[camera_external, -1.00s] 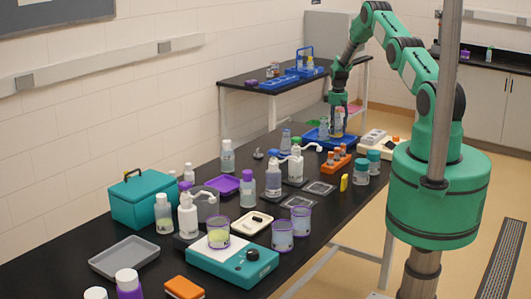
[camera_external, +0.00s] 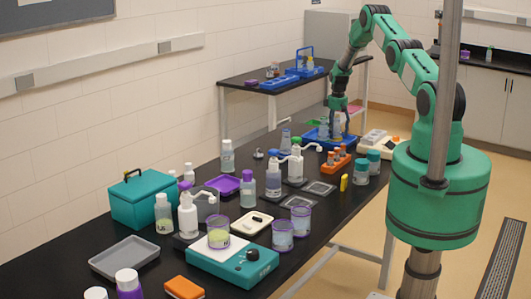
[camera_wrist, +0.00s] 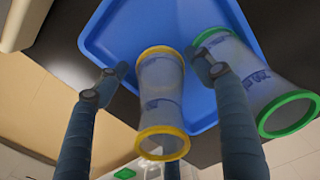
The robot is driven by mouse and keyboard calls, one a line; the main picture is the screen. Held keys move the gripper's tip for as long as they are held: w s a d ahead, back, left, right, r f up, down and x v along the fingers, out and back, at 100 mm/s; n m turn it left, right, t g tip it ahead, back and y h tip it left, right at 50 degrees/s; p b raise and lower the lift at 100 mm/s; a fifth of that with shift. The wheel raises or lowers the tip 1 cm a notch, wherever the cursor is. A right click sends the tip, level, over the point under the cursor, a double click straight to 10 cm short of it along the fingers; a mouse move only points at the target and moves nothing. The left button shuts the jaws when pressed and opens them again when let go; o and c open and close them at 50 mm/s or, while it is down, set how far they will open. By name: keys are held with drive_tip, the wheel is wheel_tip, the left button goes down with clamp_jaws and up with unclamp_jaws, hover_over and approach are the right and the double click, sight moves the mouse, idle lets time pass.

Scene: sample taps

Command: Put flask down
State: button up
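In the wrist view, a clear flask with yellow rims (camera_wrist: 162,95) is between the fingers of my gripper (camera_wrist: 158,66), over the blue tray (camera_wrist: 115,38). The fingers are spread, and gaps show between them and the flask. A similar flask with green rims (camera_wrist: 245,75) is at the right, close beside the right finger. In the external view, my gripper (camera_external: 338,106) points down at the far end of the bench, over the blue tray (camera_external: 313,137). The flasks there are small and partly overlapped. Contact between flask base and tray cannot be made out.
An orange rack with bottles (camera_external: 335,165) and a white device (camera_external: 378,143) stand close to the tray. White wash bottles (camera_external: 296,163) and teal-lidded jars (camera_external: 374,163) are nearer. A second table (camera_external: 250,82) stands behind.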

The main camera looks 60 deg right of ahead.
drive_tip(key=shift+r, duration=0.2)
wheel_tip(320, 180, up, 12)
drive_tip(key=b, duration=0.1)
idle(0.8)
idle(0.6)
